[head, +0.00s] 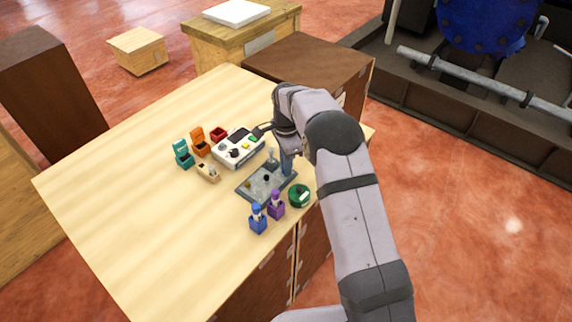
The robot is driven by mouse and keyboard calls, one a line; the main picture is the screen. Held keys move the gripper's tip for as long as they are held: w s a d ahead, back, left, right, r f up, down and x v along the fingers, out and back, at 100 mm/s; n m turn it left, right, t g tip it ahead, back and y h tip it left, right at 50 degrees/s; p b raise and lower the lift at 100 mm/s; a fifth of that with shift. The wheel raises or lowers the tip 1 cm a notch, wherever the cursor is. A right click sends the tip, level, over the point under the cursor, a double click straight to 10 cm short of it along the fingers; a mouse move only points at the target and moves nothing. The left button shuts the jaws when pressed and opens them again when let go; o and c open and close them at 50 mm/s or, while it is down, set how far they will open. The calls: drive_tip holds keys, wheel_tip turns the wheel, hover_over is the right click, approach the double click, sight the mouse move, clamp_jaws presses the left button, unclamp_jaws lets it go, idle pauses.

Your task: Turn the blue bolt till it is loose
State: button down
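A small blue piece with a light upper part (257,220) stands near the table's right front edge, and it may be the blue bolt. It is too small to tell whether it is a bolt set in a blue holder. A grey-blue post (286,163) rises from a dark grey plate (250,190), partly hidden behind my wrist. My gripper (262,131) is above the far right part of the table, pointing left by the white device, away from the blue piece. Its dark fingertips are too small to tell open from shut.
A purple piece (276,205) and a green round part (299,195) stand beside the blue piece. A white device with buttons (238,149) lies farther back. The wooden table's (120,200) left half is clear.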

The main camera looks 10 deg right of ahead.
idle(0.4)
drive_tip(key=n, duration=0.6)
drive_tip(key=shift+w+b, duration=0.15)
drive_tip(key=shift+b, duration=0.25)
drive_tip(key=n, duration=0.6)
drive_tip(key=shift+a+r+n, duration=0.1)
drive_tip(key=shift+a+n, duration=0.05)
drive_tip(key=shift+n, duration=0.25)
drive_tip(key=n, duration=0.5)
drive_tip(key=shift+b, duration=0.3)
drive_tip(key=n, duration=0.5)
drive_tip(key=shift+a+n, duration=0.15)
drive_tip(key=shift+n, duration=0.15)
drive_tip(key=shift+w, duration=0.1)
drive_tip(key=c, duration=1.7)
unclamp_jaws()
drive_tip(key=shift+c, duration=0.2)
